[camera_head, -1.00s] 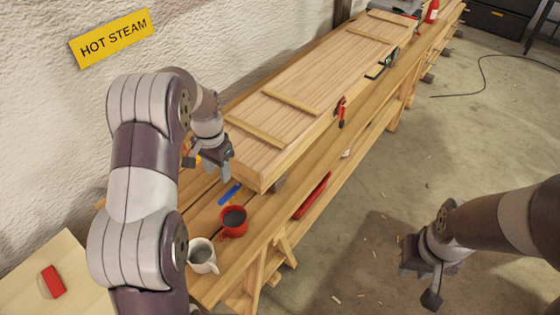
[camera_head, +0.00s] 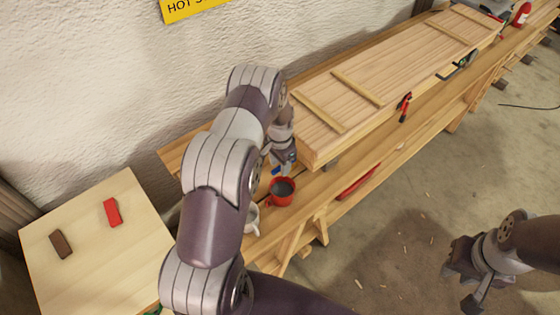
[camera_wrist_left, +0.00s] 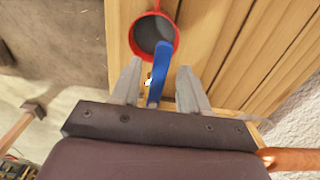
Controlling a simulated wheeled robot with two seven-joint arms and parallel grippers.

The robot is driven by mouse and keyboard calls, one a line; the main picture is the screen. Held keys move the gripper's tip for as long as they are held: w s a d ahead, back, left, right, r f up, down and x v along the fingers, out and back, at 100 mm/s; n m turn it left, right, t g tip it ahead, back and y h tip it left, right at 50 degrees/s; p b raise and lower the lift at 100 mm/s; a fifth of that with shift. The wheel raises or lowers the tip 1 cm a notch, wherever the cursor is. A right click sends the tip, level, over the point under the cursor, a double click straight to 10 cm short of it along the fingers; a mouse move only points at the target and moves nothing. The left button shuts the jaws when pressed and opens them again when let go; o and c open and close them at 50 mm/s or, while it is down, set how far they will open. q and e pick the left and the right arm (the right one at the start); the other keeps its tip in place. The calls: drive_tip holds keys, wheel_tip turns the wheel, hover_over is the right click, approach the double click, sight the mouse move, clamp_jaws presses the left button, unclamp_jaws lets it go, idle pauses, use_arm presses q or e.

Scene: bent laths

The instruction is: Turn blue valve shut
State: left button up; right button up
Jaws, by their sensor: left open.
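The blue valve handle (camera_wrist_left: 168,62) is a long bar at the bench's near end. In the left wrist view it lies between the spread fingers of my left gripper (camera_wrist_left: 160,76), with gaps on both sides. In the head view only a small part of the blue handle (camera_head: 276,170) shows below my left gripper (camera_head: 284,161), which hides the rest. My left gripper is open and holds nothing. The valve's body cannot be made out. My right gripper (camera_head: 462,284) hangs over the floor at the lower right, its fingers apart and empty.
A red mug (camera_head: 281,193) with dark contents stands close beside the handle; a white mug (camera_head: 252,220) is partly behind my arm. A long wooden panel (camera_head: 385,85) lies on the bench. A side table (camera_head: 95,265) carries a red block (camera_head: 112,212) and a brown block (camera_head: 60,244).

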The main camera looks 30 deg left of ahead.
use_arm(q)
drive_tip(key=shift+w, duration=0.1)
clamp_jaws()
drive_tip(key=shift+d+f+n, duration=0.1)
drive_tip(key=shift+d+n, duration=0.1)
drive_tip(key=shift+n, duration=0.1)
drive_tip(key=w+d+n+b, duration=0.2)
drive_tip(key=d+n+b, duration=0.4)
drive_tip(key=n, duration=1.1)
drive_tip(key=shift+w+d+n+b, duration=0.2)
drive_tip(key=shift+w+n+b, duration=0.15)
drive_tip(key=shift+b, duration=0.75)
drive_tip(key=shift+w, duration=0.1)
